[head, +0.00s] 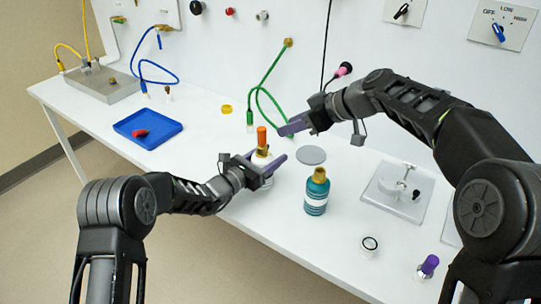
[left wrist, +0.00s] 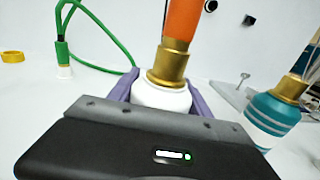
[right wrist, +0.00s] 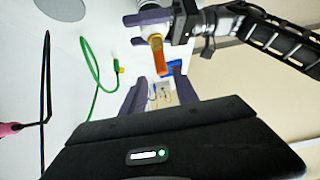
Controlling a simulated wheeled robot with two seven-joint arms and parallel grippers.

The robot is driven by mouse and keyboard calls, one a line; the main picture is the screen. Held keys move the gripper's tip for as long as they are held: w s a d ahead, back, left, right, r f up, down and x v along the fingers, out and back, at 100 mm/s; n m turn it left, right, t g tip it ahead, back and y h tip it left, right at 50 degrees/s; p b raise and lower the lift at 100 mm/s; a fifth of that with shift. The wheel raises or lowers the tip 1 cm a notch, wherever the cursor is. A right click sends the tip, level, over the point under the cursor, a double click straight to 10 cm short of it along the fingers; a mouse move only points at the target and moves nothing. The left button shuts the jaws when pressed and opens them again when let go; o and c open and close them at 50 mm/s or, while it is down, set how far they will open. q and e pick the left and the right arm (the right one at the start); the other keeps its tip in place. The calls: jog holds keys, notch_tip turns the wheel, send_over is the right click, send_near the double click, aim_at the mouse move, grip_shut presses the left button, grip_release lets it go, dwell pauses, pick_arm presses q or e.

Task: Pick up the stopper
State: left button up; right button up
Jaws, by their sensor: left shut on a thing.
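An orange stopper (head: 262,137) stands upright in the brass neck (left wrist: 168,66) of a white bottle (left wrist: 162,97). My left gripper (head: 264,168) is shut around the body of this bottle, one purple finger on each side. The bottle's lower part is hidden behind the gripper. My right gripper (head: 290,126) is just right of the orange stopper, pointing left. In the right wrist view its two purple fingers (right wrist: 160,94) are apart with nothing between them, and the orange stopper (right wrist: 158,55) shows beyond them.
A teal bottle with a gold top (head: 316,190) stands close right of my left gripper, near a grey disc (head: 311,155). A green hose (head: 264,92) hangs behind. A blue tray (head: 148,128) lies left; a metal fixture (head: 397,188) and purple-topped vial (head: 428,265) are right.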

aim_at(262, 131)
jog(key=shift+o, duration=0.4)
jog(key=shift+o, duration=0.8)
jog(key=shift+a, duration=0.25)
jog(key=shift+o, duration=0.2)
jog(key=s+a+n+g, duration=0.1)
jog(key=a+n, duration=0.1)
jog(key=a, duration=0.5)
jog(key=shift+s, duration=0.35)
jog(key=shift+w+d+r+m+t+h, duration=0.15)
jog(key=shift+w+m+t+h, duration=0.2)
jog(key=shift+m+h, duration=1.2)
jog(key=shift+w+d+r+m+t+h, duration=0.15)
jog(key=shift+w+m+h, duration=0.55)
jog(key=shift+m, duration=1.4)
jog(key=shift+w+d+r+m+t+h, duration=0.1)
jog(key=shift+w+r+m+t+h, duration=0.1)
jog(key=shift+m+h, duration=1.45)
jog(key=shift+a+f, duration=0.1)
jog(key=x, duration=0.6)
jog(key=shift+w+a+f, duration=0.1)
jog(key=shift+w+f, duration=0.05)
jog(key=shift+f, duration=0.15)
